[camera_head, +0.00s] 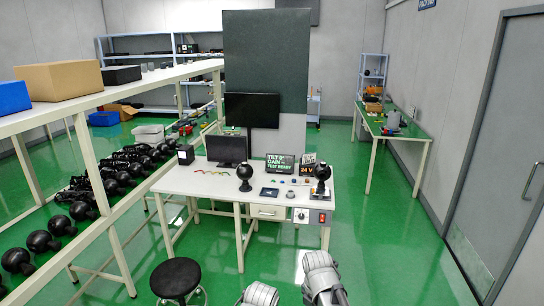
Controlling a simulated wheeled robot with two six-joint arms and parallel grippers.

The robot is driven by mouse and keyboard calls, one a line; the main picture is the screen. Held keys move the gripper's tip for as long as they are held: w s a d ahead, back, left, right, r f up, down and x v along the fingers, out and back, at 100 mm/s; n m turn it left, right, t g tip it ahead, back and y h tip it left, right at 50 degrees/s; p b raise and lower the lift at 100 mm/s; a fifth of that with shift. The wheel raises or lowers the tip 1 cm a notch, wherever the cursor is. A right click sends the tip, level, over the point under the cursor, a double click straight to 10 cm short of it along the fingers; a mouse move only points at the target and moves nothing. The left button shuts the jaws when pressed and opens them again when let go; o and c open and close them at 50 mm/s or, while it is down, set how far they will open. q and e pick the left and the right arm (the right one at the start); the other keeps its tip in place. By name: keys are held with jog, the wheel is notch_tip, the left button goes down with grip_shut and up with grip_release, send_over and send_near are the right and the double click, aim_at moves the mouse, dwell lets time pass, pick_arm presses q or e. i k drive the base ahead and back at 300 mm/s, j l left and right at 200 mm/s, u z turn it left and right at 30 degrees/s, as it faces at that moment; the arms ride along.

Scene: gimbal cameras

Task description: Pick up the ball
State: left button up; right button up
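No single ball stands apart in the head view; several dark, ball-shaped gimbal cameras show. Another black ball-shaped camera (322,171) stands on a stand near the bench's right end. Several more black balls (40,241) sit in rows on the lower shelf at the left. Grey parts of my two arms show at the bottom edge, in front of the bench and apart from it. Neither gripper's fingertips can be seen.
A black round stool (175,278) stands before the bench. A white shelf rack (150,82) with boxes runs along the left. Monitors and small signs stand at the bench's back. A green-topped table (391,125) is at the right. Green floor is clear right of the bench.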

aim_at(244, 172)
jog(key=i, duration=1.85)
jog(key=i+u, duration=0.15)
jog(key=i, duration=0.25)
jog(key=i+l+u, duration=0.2)
jog(key=i, duration=0.25)
jog(key=i+l+u, duration=0.15)
jog(key=i, duration=0.25)
jog(key=i+l+u, duration=0.15)
jog(key=i, duration=0.25)
jog(key=i+l+u, duration=0.45)
jog(key=i+u, duration=0.15)
